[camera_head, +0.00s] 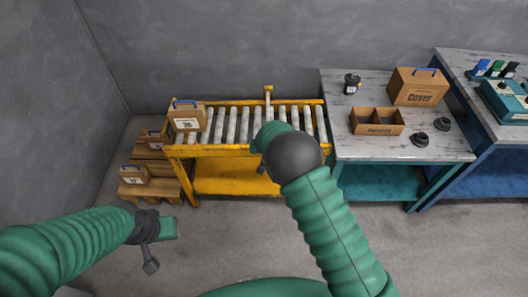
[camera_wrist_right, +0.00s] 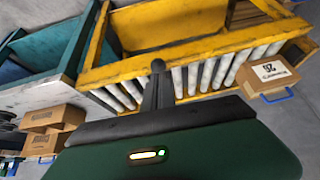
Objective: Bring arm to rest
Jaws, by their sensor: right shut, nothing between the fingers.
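My right arm (camera_head: 330,220) reaches up from the lower right over the front of the yellow roller conveyor (camera_head: 245,150). Its hand is mostly hidden behind the arm in the head view. In the right wrist view my right gripper (camera_wrist_right: 158,68) is shut and empty, its fingertips together in front of the conveyor rollers (camera_wrist_right: 200,75). My left arm (camera_head: 60,245) comes in from the left and is bent low. My left gripper (camera_head: 150,264) hangs over bare floor, apart from any object; it is too small to tell whether its jaws are open.
A cardboard box (camera_head: 187,117) stands at the conveyor's left end. More boxes sit on wooden pallets (camera_head: 150,185) at the left. A teal workbench (camera_head: 440,146) at right holds a Cover box (camera_head: 417,87), an open divided box (camera_head: 377,121) and dark round parts (camera_head: 419,139). The front floor is clear.

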